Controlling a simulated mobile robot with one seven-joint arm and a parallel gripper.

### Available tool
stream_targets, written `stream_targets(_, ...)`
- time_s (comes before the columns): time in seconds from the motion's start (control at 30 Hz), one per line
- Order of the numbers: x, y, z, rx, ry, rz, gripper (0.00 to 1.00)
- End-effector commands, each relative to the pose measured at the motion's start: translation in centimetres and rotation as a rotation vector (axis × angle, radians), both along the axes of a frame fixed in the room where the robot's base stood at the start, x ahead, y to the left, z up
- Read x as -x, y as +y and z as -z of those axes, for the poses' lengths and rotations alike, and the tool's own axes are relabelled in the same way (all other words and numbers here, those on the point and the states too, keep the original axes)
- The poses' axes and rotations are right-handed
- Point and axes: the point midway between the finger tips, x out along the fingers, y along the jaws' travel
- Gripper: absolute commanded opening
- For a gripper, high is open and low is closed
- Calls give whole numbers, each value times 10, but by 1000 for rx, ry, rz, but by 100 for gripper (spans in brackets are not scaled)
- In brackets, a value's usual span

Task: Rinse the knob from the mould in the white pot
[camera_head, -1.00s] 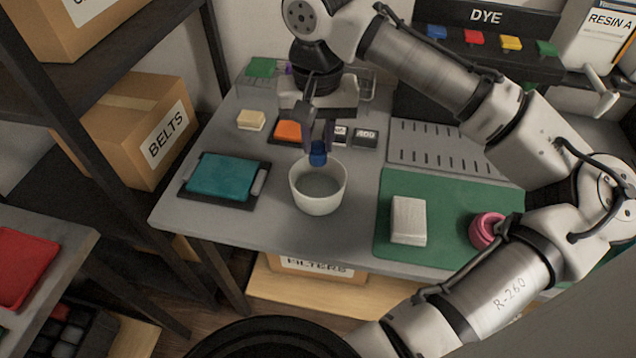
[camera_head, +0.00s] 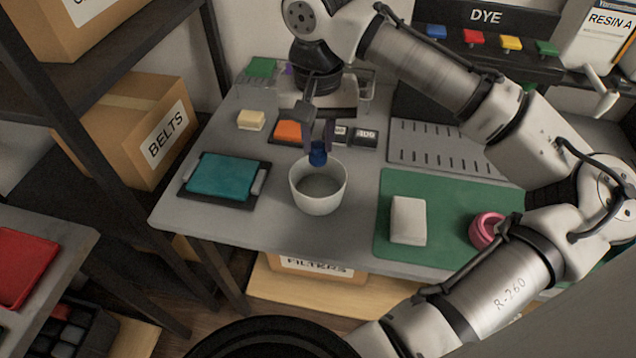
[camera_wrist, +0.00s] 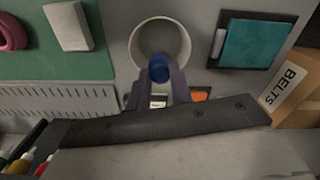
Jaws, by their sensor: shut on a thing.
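A blue knob (camera_head: 317,158) is held between the fingertips of my gripper (camera_head: 318,140), which is shut on it. The knob is at the back rim of the white pot (camera_head: 319,204), over or just above its opening; the exact height is hard to tell. In the wrist view the knob (camera_wrist: 159,69) shows at the fingertips of my gripper (camera_wrist: 158,84), overlapping the near edge of the pot (camera_wrist: 136,48). The pot stands upright on the grey table and its inside looks grey.
A teal pad on a dark tray (camera_head: 222,177) lies left of the pot. A white block (camera_head: 408,220) and a pink ring-shaped thing (camera_head: 486,231) are on the green mat (camera_head: 445,192) at right. Orange and grey blocks (camera_head: 289,131) lie behind the pot.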

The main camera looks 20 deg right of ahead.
Motion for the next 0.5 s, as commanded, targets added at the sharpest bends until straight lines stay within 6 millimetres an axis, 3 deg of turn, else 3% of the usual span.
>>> stream_targets(0.33, 0, 0, -1, 0, 0, 0, 0)
stream_targets(0.5, 0, 0, -11, 0, 0, -1, 0)
